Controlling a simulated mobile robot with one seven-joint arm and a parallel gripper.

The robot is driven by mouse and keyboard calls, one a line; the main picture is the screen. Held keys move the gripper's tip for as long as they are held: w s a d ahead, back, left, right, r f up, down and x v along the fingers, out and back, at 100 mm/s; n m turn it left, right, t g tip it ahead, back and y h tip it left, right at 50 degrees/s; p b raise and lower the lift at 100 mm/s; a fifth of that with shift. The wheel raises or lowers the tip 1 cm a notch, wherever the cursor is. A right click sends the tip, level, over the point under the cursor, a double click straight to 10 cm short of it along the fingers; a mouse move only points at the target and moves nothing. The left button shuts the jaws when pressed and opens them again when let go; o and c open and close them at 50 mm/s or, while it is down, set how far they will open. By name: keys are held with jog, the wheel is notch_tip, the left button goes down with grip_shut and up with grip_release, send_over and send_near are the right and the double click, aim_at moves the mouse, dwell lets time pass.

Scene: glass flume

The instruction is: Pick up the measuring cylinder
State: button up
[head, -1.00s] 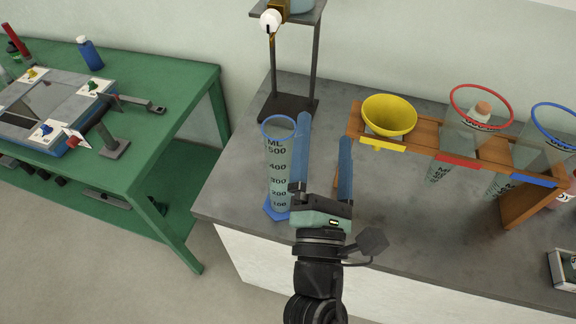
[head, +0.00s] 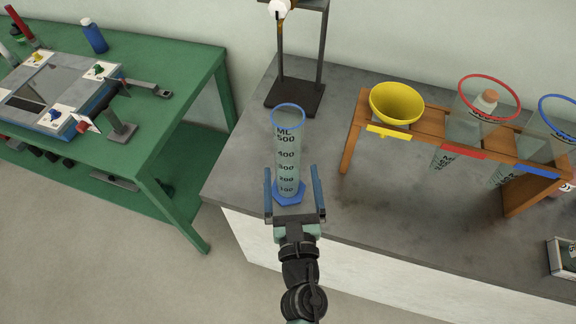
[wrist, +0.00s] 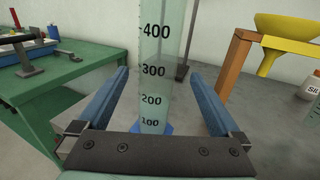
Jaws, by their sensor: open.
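The measuring cylinder (head: 287,150) is clear, with a blue rim, a blue foot and black ML marks. It stands upright near the left front corner of the grey bench. My gripper (head: 294,178) is open and empty, with one blue finger on each side of the cylinder's lower part in the head view. In the wrist view the cylinder (wrist: 160,70) rises in the middle, between the two spread fingers (wrist: 160,85). Clear gaps show on both sides. I cannot tell how far the cylinder is between the fingers in depth. Its top is out of the wrist view.
A wooden rack (head: 432,142) with a yellow funnel (head: 397,103) and red- and blue-rimmed clear funnels stands to the right. A dark stand (head: 296,97) is behind the cylinder. A green table (head: 170,120) is left, across a gap. Bench space right of the cylinder is clear.

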aim_at(289, 169)
jog(key=shift+w+a+f, duration=0.15)
jog(key=shift+w+a, duration=0.05)
jog(key=shift+w, duration=1.15)
jog(key=shift+w+a+f, duration=0.1)
jog(key=shift+w+a, duration=0.05)
jog(key=shift+w, duration=1.2)
jog(key=c, duration=1.4)
jog(key=shift+c, duration=0.8)
jog(key=shift+r, duration=0.2)
